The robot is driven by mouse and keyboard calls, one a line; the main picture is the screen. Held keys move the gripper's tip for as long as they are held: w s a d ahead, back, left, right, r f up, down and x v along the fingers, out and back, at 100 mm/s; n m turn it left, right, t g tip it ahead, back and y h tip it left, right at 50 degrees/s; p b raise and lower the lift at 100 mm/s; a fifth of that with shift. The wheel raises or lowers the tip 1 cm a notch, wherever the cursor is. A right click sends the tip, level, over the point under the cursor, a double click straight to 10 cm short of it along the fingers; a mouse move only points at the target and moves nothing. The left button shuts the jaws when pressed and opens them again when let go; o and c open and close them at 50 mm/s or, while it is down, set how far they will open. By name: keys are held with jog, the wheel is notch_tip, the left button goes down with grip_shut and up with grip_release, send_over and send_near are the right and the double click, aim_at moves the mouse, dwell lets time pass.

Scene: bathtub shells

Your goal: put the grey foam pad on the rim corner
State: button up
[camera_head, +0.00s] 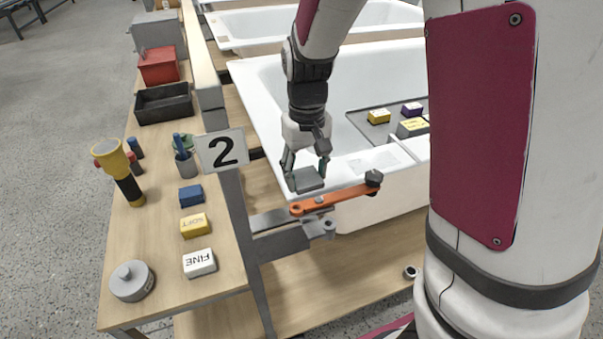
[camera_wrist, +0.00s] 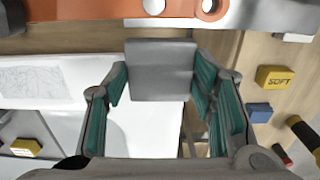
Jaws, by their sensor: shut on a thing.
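The grey foam pad (camera_head: 308,179) is a flat grey block between the fingers of my gripper (camera_head: 306,168). In the wrist view the pad (camera_wrist: 160,70) sits between the teal-lined fingertips of my gripper (camera_wrist: 160,85), which is shut on it. The white bathtub shell (camera_head: 345,170) has its near rim corner beside and under the pad in the head view. The tub rim also shows white in the wrist view (camera_wrist: 60,92). I cannot tell whether the pad touches the rim.
An orange clamp arm (camera_head: 340,197) with a dark knob lies just in front of the pad. A post with a "2" sign (camera_head: 222,151) stands to the left. A grey tray (camera_head: 370,124) with blocks lies in the tub. The left bench (camera_head: 160,235) holds blocks, a flashlight and bins.

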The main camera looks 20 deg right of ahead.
jog(key=w+r+p, duration=0.5)
jog(key=w+p, duration=0.1)
jog(key=p, duration=0.3)
jog(key=f, duration=0.9)
jog(key=shift+w+d+f+b, duration=0.25)
jog(key=shift+w+f+b, duration=0.05)
jog(key=shift+w+b, duration=0.05)
jog(key=shift+f, duration=0.1)
jog(key=o, duration=0.8)
jog(key=shift+f, duration=0.1)
jog(key=shift+o, duration=0.2)
